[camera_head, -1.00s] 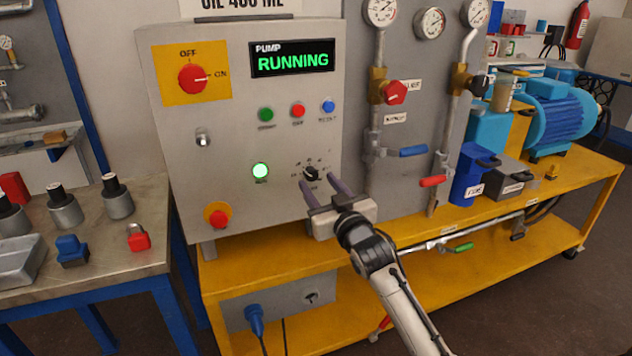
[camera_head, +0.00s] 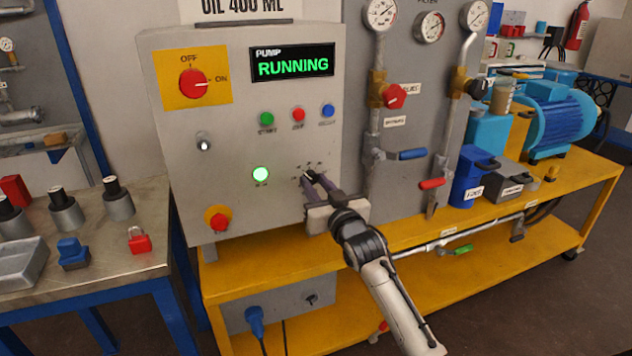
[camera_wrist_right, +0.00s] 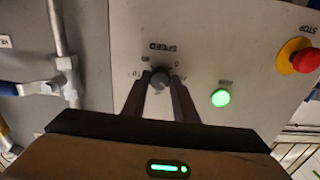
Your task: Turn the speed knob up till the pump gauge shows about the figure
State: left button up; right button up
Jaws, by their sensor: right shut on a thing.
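The dark speed knob (camera_wrist_right: 160,79) sits on the grey panel under the lettering SPEED in the right wrist view, with scale marks around it. My right gripper (camera_wrist_right: 161,83) has its two fingers on either side of the knob and is shut on it. In the head view my right gripper (camera_head: 315,178) reaches the panel at the knob and mostly hides it. The pump display (camera_head: 291,64) reads PUMP RUNNING in green. Three round gauges show at the top: one (camera_head: 380,13), a middle one (camera_head: 429,26) and one (camera_head: 474,15) on the right. Their readings are too small to tell. My left gripper is out of view.
A lit green lamp (camera_head: 261,174) and a red stop button (camera_head: 217,219) are left of the knob. The red main switch (camera_head: 193,83) points to ON. Pipes with a blue-handled valve (camera_head: 412,154) and a red-handled valve (camera_head: 432,184) stand right of the panel.

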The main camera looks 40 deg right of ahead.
jog(key=shift+m, duration=0.9)
jog(key=o, duration=1.1)
jog(key=shift+c, duration=0.2)
jog(key=v, duration=1)
jog(key=shift+s, duration=0.15)
jog(key=shift+a+f, duration=0.1)
jog(key=shift+a, duration=0.05)
jog(key=s+a+f+n+g+y, duration=0.2)
jog(key=s+a+f+g, duration=0.1)
jog(key=s+a+f, duration=0.4)
jog(key=s+a+f+n+g+y, duration=0.2)
jog(key=s+a+f+g, duration=0.1)
jog(key=s+a+f, duration=0.4)
jog(key=s+a+f+n+g+y, duration=0.2)
jog(key=s+a+f, duration=0.5)
jog(key=s+f, duration=0.5)
notch_tip(320, 180, down, 5)
jog(key=shift+a+f+n+g, duration=0.1)
jog(key=shift+a+n+g, duration=0.1)
jog(key=shift+n+g, duration=0.25)
